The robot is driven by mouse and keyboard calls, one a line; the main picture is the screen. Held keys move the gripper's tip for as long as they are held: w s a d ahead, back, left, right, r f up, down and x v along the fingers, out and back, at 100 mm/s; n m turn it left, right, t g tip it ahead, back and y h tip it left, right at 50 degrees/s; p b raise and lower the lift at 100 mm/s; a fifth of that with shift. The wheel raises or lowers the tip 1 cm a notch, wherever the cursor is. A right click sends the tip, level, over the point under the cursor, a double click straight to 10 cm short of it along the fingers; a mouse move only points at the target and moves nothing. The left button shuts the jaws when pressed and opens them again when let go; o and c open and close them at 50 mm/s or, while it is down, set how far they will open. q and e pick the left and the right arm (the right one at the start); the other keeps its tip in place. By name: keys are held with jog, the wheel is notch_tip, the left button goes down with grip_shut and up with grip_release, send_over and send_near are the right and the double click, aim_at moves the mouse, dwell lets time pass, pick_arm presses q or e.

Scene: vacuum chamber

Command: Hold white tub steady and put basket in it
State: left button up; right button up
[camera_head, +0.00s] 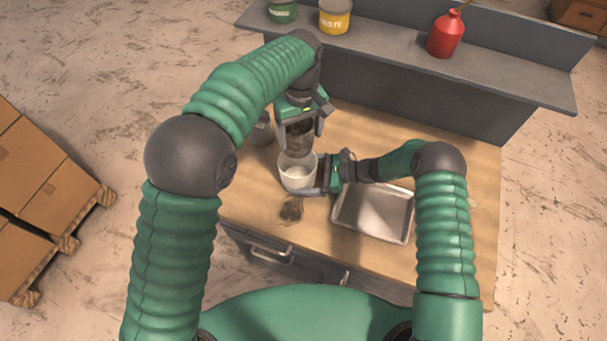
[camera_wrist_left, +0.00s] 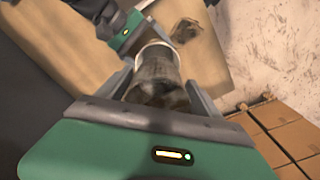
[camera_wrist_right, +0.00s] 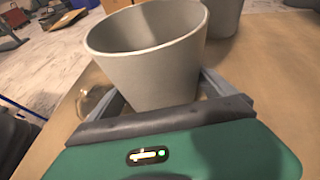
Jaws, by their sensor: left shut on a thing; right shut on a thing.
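The white tub (camera_head: 297,174) stands upright on the wooden workbench. My right gripper (camera_head: 318,188) is shut on it from the right; the tub (camera_wrist_right: 150,50) fills the middle of the right wrist view between the fingers. The basket (camera_head: 299,137), a dark mesh cylinder, is held by my left gripper (camera_head: 300,122) just above the tub's mouth. In the left wrist view the basket (camera_wrist_left: 156,80) is between the fingers, with the tub's pale rim (camera_wrist_left: 155,47) beyond it. I cannot tell whether the basket's lower end is inside the rim.
A metal tray (camera_head: 374,212) lies on the bench right of the tub. A grey container (camera_head: 262,130) stands behind left of it. A dark stain-like patch (camera_head: 291,209) is in front. A shelf (camera_head: 420,75) at the back bears a red bottle (camera_head: 445,35) and cans.

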aim_at(301, 156)
pick_arm(q)
jog(key=shift+f, duration=4.8)
jog(key=o, duration=1.8)
notch_tip(301, 156, up, 12)
jog(key=shift+w+d, duration=0.1)
pick_arm(e)
jog(key=o, duration=1.1)
